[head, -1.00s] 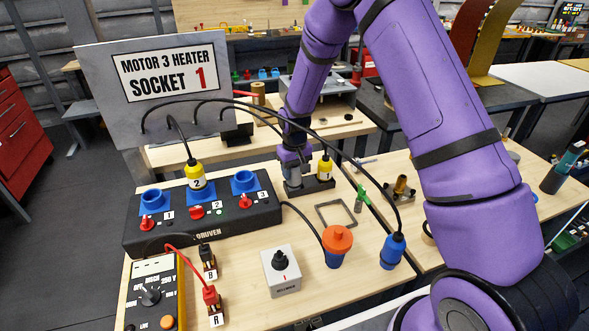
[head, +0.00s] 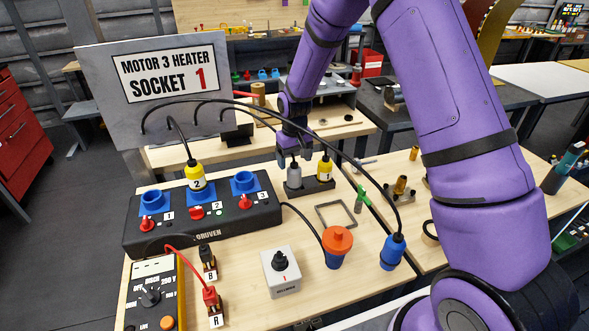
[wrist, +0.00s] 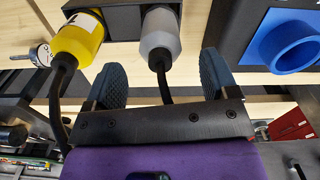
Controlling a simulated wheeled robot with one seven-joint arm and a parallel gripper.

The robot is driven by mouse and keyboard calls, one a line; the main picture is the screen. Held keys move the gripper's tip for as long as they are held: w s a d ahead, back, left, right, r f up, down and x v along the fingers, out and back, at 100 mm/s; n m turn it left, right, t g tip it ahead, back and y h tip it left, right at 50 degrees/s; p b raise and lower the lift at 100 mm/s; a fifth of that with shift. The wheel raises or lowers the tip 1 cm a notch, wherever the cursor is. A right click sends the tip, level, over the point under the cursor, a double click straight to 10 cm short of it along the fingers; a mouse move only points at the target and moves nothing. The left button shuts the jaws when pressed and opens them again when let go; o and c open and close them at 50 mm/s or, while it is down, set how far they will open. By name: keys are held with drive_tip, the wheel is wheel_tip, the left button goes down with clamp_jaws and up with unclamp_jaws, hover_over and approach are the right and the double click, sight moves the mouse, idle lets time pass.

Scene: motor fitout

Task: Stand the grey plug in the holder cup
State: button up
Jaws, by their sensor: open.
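The grey plug (head: 294,176) stands upright in the left part of the black holder (head: 316,187), beside the yellow plug 1 (head: 325,169). In the wrist view the grey plug (wrist: 160,40) has its lower end in the holder (wrist: 120,22), and its cable runs back between my fingers. The cup's inside is hidden by the plug. My gripper (head: 294,154) is just above the grey plug. In the wrist view my gripper (wrist: 163,78) is open, one finger on each side of the cable, clear of the plug's body.
A black socket box (head: 205,222) with blue sockets stands to the left; one socket (wrist: 290,45) shows close by in the wrist view. Yellow plug 2 (head: 195,176) sits in it. Cables arch across the front.

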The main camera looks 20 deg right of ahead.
drive_tip(key=shift+r, duration=2.75)
